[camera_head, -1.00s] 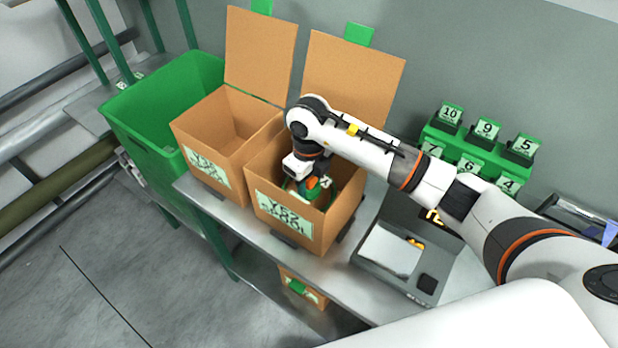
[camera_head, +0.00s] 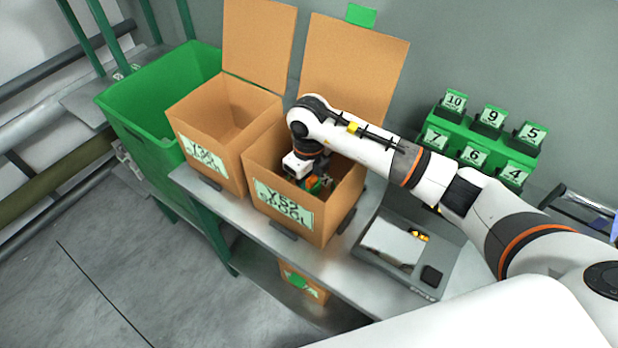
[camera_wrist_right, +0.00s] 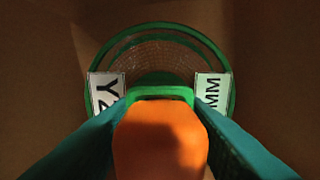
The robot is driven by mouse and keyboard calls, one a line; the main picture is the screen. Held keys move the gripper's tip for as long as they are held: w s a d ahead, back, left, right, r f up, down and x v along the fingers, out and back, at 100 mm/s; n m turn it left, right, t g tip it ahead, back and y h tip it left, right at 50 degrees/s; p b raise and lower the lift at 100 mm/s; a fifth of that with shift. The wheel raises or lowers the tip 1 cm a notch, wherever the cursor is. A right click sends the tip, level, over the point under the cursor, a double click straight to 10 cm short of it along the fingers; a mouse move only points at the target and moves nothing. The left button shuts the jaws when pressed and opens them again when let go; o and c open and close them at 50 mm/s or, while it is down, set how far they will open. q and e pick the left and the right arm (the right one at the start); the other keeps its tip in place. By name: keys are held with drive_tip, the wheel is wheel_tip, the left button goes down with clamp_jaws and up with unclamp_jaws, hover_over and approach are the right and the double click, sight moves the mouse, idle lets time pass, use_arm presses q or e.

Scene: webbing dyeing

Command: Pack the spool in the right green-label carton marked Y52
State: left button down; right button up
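The right carton (camera_head: 264,167), brown with a green-edged label (camera_head: 284,205) reading Y52 SPOOL, stands open on the bench with its lid up. My right gripper (camera_head: 318,182) reaches down inside it. The green spool is mostly hidden behind the carton wall and gripper in the head view. In the right wrist view the spool (camera_wrist_right: 160,38) shows its round green rim and two white labels, partly reading "Y" and "MM". The gripper's teal fingers (camera_wrist_right: 160,100) close on the spool's green hub, with an orange part between them. My left gripper is not in view.
A second open carton (camera_head: 212,150), with a partly legible label, stands to the left, beside a green bin (camera_head: 140,125). A grey scale-like device (camera_head: 405,255) sits right of the Y52 carton. A green rack of numbered tags (camera_head: 480,145) is behind my right arm.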

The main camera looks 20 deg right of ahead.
drive_tip(key=o, duration=0.5)
drive_tip(key=shift+c, duration=0.2)
